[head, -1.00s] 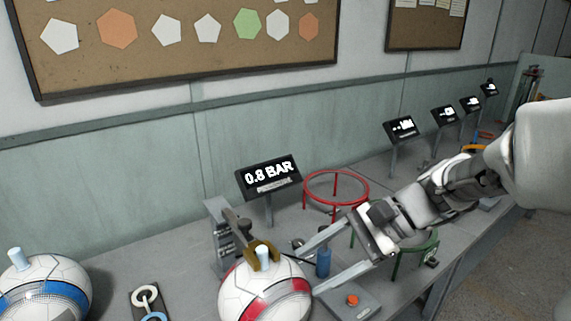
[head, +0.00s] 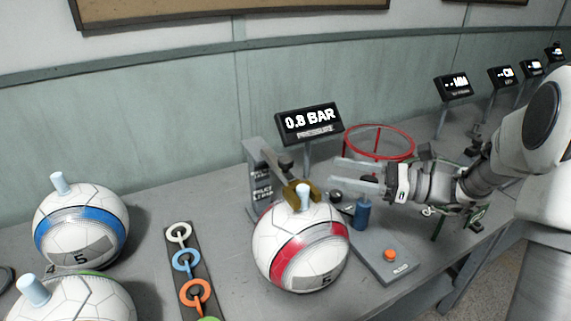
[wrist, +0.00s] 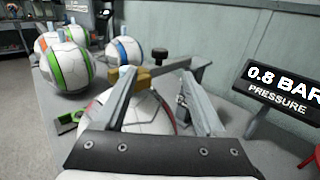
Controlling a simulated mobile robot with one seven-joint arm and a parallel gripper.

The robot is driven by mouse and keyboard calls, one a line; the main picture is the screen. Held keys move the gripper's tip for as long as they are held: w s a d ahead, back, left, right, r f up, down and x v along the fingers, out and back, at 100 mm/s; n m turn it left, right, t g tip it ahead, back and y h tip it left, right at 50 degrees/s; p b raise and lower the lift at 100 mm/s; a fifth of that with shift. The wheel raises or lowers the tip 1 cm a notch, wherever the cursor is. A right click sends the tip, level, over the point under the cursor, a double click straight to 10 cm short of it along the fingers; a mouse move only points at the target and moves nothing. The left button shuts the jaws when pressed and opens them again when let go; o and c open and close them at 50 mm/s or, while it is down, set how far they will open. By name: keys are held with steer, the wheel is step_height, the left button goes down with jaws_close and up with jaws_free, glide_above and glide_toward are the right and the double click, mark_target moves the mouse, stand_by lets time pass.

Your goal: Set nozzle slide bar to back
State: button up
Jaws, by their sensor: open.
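The nozzle slide bar is a dark bar (head: 276,167) with a brass fork (head: 297,192) at its front end, beside the white nozzle (head: 304,196) of the red-striped ball (head: 301,250). It runs from a grey post (head: 262,185) behind. In the wrist view the bar (wrist: 172,68) and brass fork (wrist: 140,75) show beyond my fingers. My gripper (head: 333,171) is open and empty, right of the fork, with fingers pointing left toward it. It also shows in the wrist view (wrist: 157,72). I see no contact with the bar.
A blue cylinder (head: 362,213) and a base with an orange button (head: 390,255) stand just below my gripper. The pressure display (head: 309,121) reads 0.8 BAR behind. A red ring stand (head: 380,133) is at the back right. Other balls (head: 81,228) and a ring strip (head: 187,262) lie left.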

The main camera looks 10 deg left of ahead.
mark_target(286, 159)
steer(key=a, duration=0.4)
steer(key=w+a+b, duration=0.1)
steer(key=a, duration=0.7)
steer(key=shift+w+a+b, duration=0.3)
steer(key=shift+w+b, duration=0.05)
steer(key=shift+b, duration=0.05)
jaws_close()
stand_by(0.7)
